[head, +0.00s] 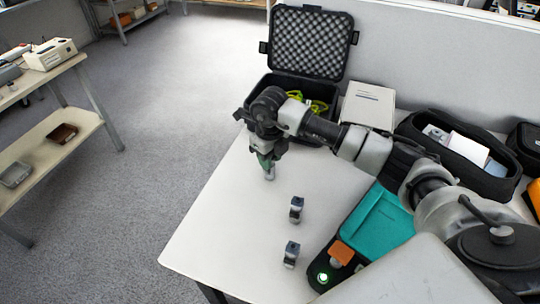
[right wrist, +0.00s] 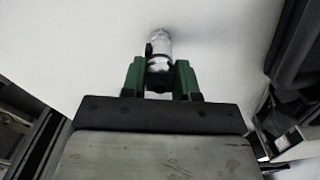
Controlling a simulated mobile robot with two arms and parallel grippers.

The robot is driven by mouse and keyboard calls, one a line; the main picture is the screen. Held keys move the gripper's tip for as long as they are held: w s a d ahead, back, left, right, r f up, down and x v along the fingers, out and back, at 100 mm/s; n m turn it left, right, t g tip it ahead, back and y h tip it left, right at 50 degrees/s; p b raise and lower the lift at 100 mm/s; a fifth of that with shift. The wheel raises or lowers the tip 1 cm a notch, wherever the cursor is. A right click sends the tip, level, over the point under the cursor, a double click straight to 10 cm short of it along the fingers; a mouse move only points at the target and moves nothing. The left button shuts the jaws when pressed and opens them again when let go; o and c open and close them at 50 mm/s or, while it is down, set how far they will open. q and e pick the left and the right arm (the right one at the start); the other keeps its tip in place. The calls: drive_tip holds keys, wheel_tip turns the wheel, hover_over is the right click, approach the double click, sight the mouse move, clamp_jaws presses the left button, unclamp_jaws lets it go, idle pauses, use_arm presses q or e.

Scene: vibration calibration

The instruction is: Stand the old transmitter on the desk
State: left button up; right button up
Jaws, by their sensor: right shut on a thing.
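My right gripper (head: 265,158) is over the far left part of the white desk (head: 235,235), pointing down. It is shut on a small silvery transmitter (head: 269,174), whose lower end shows below the fingers, at or just above the desk top; I cannot tell if it touches. In the right wrist view the green fingers (right wrist: 159,78) grip the transmitter (right wrist: 160,46) from both sides. Two similar small grey and dark devices, one (head: 296,210) farther and one (head: 291,254) nearer, stand upright on the desk. My left gripper is not in view.
An open black case (head: 308,42) with a foam lid stands at the back, beside a pale box (head: 368,106). A black bag (head: 465,150), a teal case (head: 375,225) and a dark device with a green-lit button (head: 323,277) lie right. Bare desk lies left of the devices.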

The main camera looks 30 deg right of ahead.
drive_tip(key=o, duration=1)
drive_tip(key=shift+f, duration=0.1)
wheel_tip(320, 180, up, 12)
drive_tip(key=shift+r, duration=0.2)
